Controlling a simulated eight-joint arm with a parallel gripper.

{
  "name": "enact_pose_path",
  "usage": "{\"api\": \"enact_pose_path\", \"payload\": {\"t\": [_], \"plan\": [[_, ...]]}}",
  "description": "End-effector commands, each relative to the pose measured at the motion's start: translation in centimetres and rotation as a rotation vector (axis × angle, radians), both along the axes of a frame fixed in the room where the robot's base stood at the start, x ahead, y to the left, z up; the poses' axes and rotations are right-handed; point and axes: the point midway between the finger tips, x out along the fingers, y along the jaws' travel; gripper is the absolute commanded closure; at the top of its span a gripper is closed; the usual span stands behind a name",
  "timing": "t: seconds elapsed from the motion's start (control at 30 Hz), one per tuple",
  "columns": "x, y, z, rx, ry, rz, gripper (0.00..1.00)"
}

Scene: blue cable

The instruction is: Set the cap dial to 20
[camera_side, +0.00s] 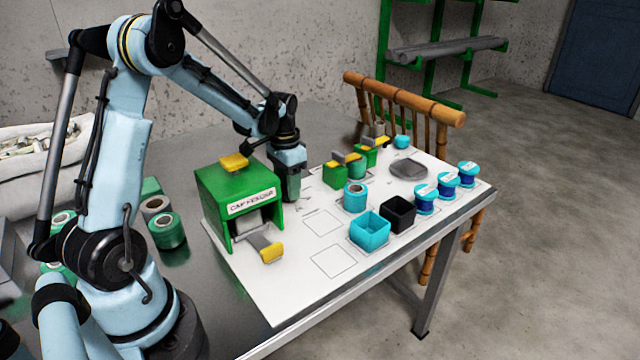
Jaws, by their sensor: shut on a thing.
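The green cap machine (235,197), with a white label that is hard to read but seems to begin with "CAP", stands on the white board. A yellow piece (233,162) sits on its top, and a grey slide with a yellow end (271,252) sticks out of its front opening. My gripper (293,197) points down close against the machine's right side, low near the board. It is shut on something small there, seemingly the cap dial. The dial, its numbers and the fingertips cannot be made out, so its setting does not show.
To the right on the board (300,285) stand a cyan box (370,231), a black box (398,214), a cyan spool (355,197), blue spools (448,185), green blocks (335,175) and a grey disc (408,169). Green spools (167,230) stand left. The board's front is clear.

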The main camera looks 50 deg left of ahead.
Motion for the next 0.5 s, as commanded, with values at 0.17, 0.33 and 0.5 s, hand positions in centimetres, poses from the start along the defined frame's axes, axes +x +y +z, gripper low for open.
{"api": "enact_pose_path", "payload": {"t": [0.17,0.33,0.5], "plan": [[-0.01,0.00,0.06,-0.001,0.001,0.082,0.84],[-0.01,0.01,0.06,-0.001,0.001,0.126,0.84],[-0.01,0.00,0.06,-0.001,0.001,0.142,0.84]]}}
